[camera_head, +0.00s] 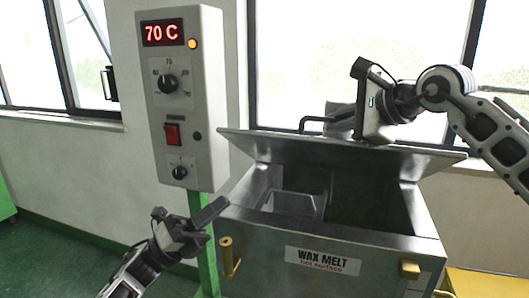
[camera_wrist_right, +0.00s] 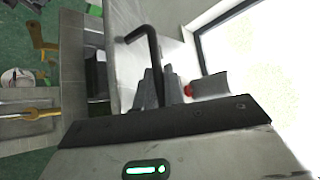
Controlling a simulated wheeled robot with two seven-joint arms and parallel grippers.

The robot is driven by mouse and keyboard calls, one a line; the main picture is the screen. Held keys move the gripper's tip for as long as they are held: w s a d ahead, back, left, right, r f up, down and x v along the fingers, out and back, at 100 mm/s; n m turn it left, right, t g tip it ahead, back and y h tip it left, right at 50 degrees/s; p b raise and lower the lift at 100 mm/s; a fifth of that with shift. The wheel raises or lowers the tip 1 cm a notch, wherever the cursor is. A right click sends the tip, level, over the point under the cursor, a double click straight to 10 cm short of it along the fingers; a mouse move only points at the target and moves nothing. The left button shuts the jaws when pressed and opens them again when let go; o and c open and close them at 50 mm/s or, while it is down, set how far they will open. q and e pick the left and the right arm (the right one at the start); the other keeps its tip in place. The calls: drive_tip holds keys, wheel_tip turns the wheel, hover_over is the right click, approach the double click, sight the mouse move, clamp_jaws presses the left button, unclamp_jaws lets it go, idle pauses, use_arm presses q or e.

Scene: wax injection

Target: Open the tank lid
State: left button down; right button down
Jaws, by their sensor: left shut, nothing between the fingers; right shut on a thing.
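The grey metal tank lid (camera_head: 280,148) is raised at a steep tilt along the back of the wax tank (camera_head: 235,222), so the tank's mouth shows open. A black bent handle (camera_head: 312,119) stands on the lid's outer side. My right gripper (camera_head: 340,121) is behind the raised lid, shut on the handle; the lid hides part of the grip. In the right wrist view the handle (camera_wrist_right: 153,60) runs down between the fingers (camera_wrist_right: 165,88). My left gripper (camera_head: 214,214) is shut and empty, in front of the tank's left corner.
A control box (camera_head: 184,100) reading 70 C stands on a green post (camera_head: 207,265) left of the tank. Inside the tank is a metal box-shaped part (camera_head: 297,203). A brass tap (camera_head: 229,257) sticks out in front. Windows (camera_head: 365,40) are behind.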

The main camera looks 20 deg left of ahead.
use_arm(q)
drive_tip(key=d+r+m+g+h, duration=0.1)
drive_tip(key=m+g, duration=0.1)
drive_tip(key=m, duration=0.1)
use_arm(e)
drive_tip(key=shift+w+d, duration=0.1)
use_arm(q)
approach(282, 139)
drive_tip(key=shift+x, duration=2.95)
